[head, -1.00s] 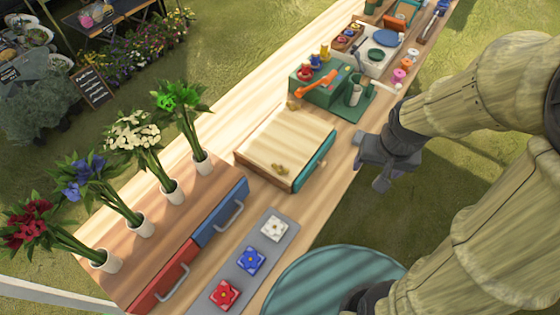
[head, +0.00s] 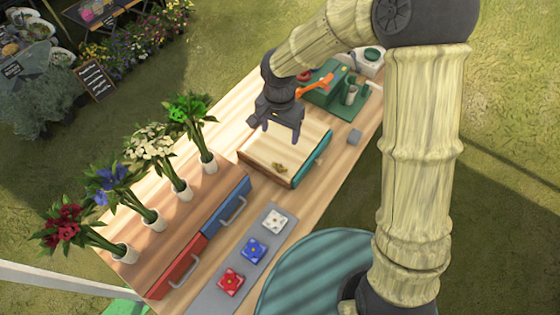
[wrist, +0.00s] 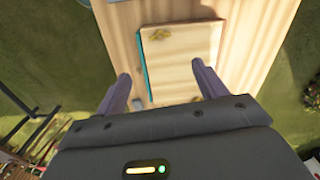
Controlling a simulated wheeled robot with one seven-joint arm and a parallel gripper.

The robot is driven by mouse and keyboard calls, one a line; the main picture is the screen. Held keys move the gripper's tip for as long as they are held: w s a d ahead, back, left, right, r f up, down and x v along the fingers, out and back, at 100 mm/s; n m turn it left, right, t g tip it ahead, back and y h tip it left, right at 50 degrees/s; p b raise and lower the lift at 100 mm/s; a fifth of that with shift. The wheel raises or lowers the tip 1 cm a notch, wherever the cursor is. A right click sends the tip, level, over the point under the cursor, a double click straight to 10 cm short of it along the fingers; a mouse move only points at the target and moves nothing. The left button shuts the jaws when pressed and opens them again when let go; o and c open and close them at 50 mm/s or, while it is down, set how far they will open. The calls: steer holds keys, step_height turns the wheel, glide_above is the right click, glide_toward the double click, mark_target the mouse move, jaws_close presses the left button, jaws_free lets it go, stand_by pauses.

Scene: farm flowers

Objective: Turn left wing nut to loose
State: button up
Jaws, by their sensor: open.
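A wooden press box (head: 300,160) with a pale top and a teal side stands on the long bench; it also shows in the wrist view (wrist: 178,62). One brass wing nut (head: 279,168) sits near the front edge of its top and shows in the wrist view (wrist: 158,34). A second small brass piece (wrist: 197,98), likely the other wing nut, lies low in the wrist view, close to the right finger; my gripper hides it in the head view. My gripper (head: 278,126) is open and empty, pointing down above the far end of the box.
Red and blue drawers (head: 205,238) and a grey strip (head: 245,262) with coloured flower tiles lie in front. Vases of flowers (head: 207,160) stand along the left. A green stand with an orange lever (head: 322,86) is behind the box.

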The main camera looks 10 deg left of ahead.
mark_target(280, 166)
steer(key=shift+f, duration=0.15)
step_height(280, 166, down, 17)
steer(key=p, duration=0.2)
steer(key=shift+p, duration=0.4)
steer(key=c, duration=1)
